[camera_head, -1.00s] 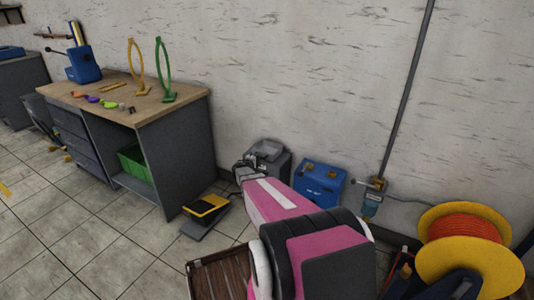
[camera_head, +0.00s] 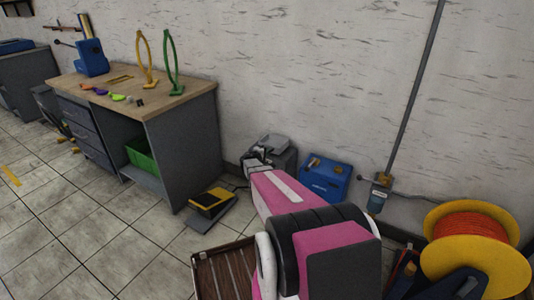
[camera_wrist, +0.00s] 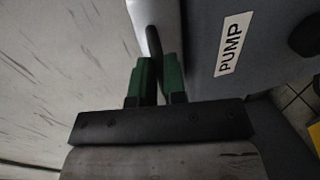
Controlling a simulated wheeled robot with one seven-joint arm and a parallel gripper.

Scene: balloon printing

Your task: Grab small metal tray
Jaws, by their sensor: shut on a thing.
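The small metal tray (camera_wrist: 147,14) is a light grey edge at the top of the wrist view, and its far part is out of frame. In the head view a greyish tray (camera_head: 277,143) shows at the top of the grey pump box (camera_head: 283,163). My gripper (camera_head: 258,166) is at the box's left side, partly hidden by my pink arm. I cannot tell whether the tray still touches the box.
The pump box's face with its PUMP label (camera_wrist: 229,45) is close on the right in the wrist view. The wall is close behind. A blue box (camera_head: 325,180), a yellow-black pedal (camera_head: 211,202), a workbench (camera_head: 184,118) and an orange cable reel (camera_head: 432,245) stand around.

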